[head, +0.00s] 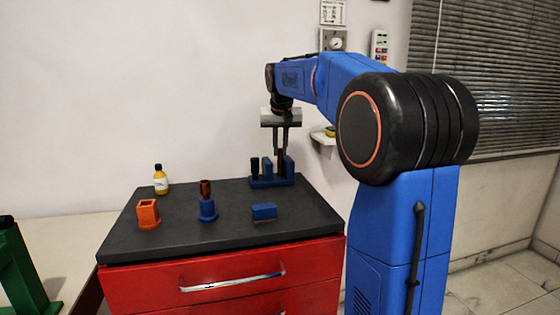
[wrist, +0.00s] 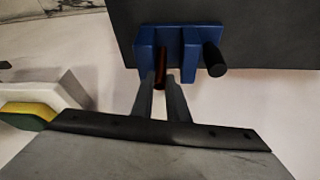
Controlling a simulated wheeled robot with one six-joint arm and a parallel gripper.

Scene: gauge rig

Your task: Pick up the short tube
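A blue rack (head: 262,184) stands at the back of the dark cabinet top. It holds a reddish-brown tube (head: 282,158) between blue upright blocks and a black cylinder (head: 254,166) at its left end. Another reddish-brown tube (head: 206,188) stands upright in a round blue holder (head: 208,212) nearer the front. The frames do not settle which is the short one. My gripper (head: 280,153) points down over the rack, its fingers apart. In the wrist view, the rack's tube (wrist: 159,72) shows in the gap between the fingertips (wrist: 162,78); contact cannot be told.
The black cylinder (wrist: 213,60) is close beside the fingers in the wrist view. An orange square socket (head: 148,213), a yellow bottle (head: 161,180) and a blue block (head: 264,212) stand on the top (head: 175,240). A white wall shelf (head: 323,141) is right of my gripper.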

